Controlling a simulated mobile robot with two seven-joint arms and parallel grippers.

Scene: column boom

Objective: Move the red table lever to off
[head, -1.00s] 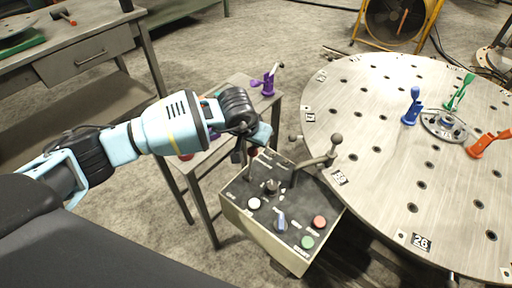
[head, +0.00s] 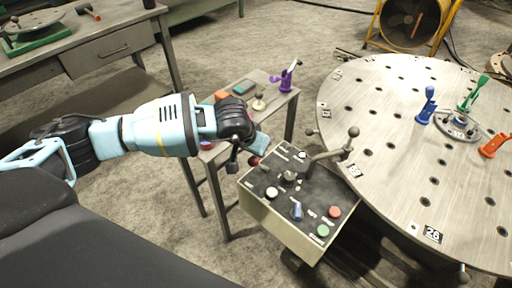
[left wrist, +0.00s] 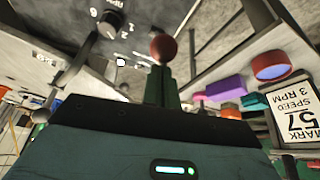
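The control box (head: 275,222) stands beside the round table. A red ball knob (head: 254,161), which looks like the red lever's end, shows at its far left edge; its shaft is mostly hidden. My left gripper (head: 246,154) is just left of and above this knob, close to it; whether they touch is unclear. In the left wrist view the red knob (left wrist: 163,47) appears straight ahead, above a dark green upright piece. Whether that piece is my fingers or the lever's shaft is unclear, so the finger opening cannot be judged. My right gripper is out of view.
A grey-knobbed lever (head: 328,153) rises from the box's far right side, near the round table (head: 395,90). A small side table (head: 283,105) stands behind my gripper.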

